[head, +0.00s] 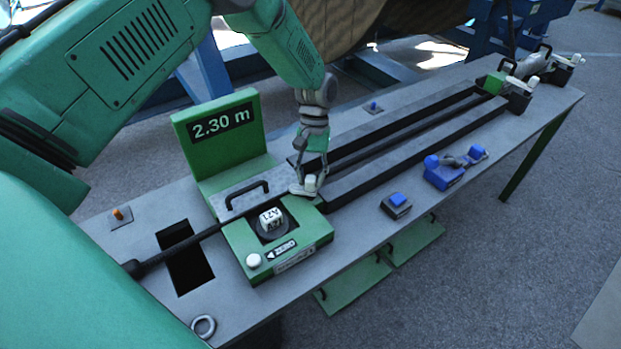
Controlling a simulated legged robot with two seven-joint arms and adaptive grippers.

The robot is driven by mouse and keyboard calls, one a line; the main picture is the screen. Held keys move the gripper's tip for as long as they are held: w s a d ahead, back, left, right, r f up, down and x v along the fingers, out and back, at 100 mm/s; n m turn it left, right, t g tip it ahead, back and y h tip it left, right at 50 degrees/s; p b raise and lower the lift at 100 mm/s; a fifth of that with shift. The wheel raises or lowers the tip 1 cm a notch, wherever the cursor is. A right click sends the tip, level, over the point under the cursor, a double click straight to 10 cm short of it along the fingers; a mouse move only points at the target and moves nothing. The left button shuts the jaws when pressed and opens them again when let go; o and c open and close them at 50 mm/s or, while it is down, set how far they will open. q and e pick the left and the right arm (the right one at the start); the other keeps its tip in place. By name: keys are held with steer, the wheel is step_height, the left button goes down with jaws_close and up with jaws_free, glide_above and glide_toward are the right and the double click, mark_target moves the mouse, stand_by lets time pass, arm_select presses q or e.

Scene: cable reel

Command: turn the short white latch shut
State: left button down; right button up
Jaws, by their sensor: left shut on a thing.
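The short white latch (299,190) is at the far right corner of the green measuring unit (238,240), beside the near end of the dark channels. My left gripper (311,186) reaches down from above and is shut on the latch. The fingers cover part of it, so its exact angle is hard to tell. A black cable (215,230) runs across the unit, past a hinged plate with a black handle (247,190). My right gripper does not show.
A green display (223,122) reading 2.30 m stands behind the unit. A white button (253,260) sits by a ZERO label. Blue devices (444,172) and a blue-topped block (396,203) are to the right. A rectangular opening (186,262) and a ring (203,326) are at left.

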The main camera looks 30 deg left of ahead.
arm_select(q)
steer(key=m, duration=0.2)
steer(key=m+y, duration=0.2)
steer(key=m, duration=0.1)
steer(key=shift+s+d+f+m+g, duration=0.2)
steer(key=shift+s+d+m+g, duration=0.1)
steer(key=shift+s+g, duration=0.1)
steer(key=shift+a+m+t+y, duration=0.15)
steer(key=shift+m+y, duration=0.2)
steer(key=shift+m, duration=0.55)
steer(key=shift+m+t+y, duration=0.15)
steer(key=shift+m+y, duration=0.2)
steer(key=shift+m, duration=0.55)
steer(key=c, duration=1.3)
jaws_free()
steer(key=shift+r, duration=0.1)
steer(key=shift+a+r, duration=0.1)
steer(key=shift+w, duration=0.1)
steer(key=shift+w+r, duration=0.1)
steer(key=shift+w, duration=0.05)
steer(key=v, duration=1.1)
steer(key=shift+r, duration=0.25)
